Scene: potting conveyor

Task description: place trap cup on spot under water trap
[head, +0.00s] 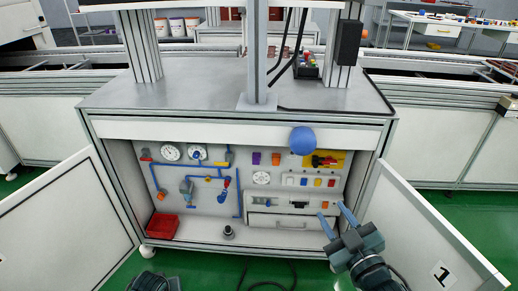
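My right gripper (332,211) is in front of the lower right of the open cabinet. Its two blue fingers are spread, with nothing seen between them. A small grey, dark-topped round piece (228,233) stands on the cabinet floor near the middle; I cannot tell whether it is the trap cup. Blue pipes with a grey-blue fitting (186,187) are on the left of the back panel; the fitting may be the water trap. The spot under it is not clear. Only a dark part of my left gripper (154,282) shows at the bottom edge; its fingers are hidden.
Cabinet doors stand open left (65,225) and right (425,225). A red bin (162,227) sits at the cabinet floor's left. A closed drawer (290,221) is right of centre. A blue round object (302,140) is at the top front edge. Dark cables lie on the green floor.

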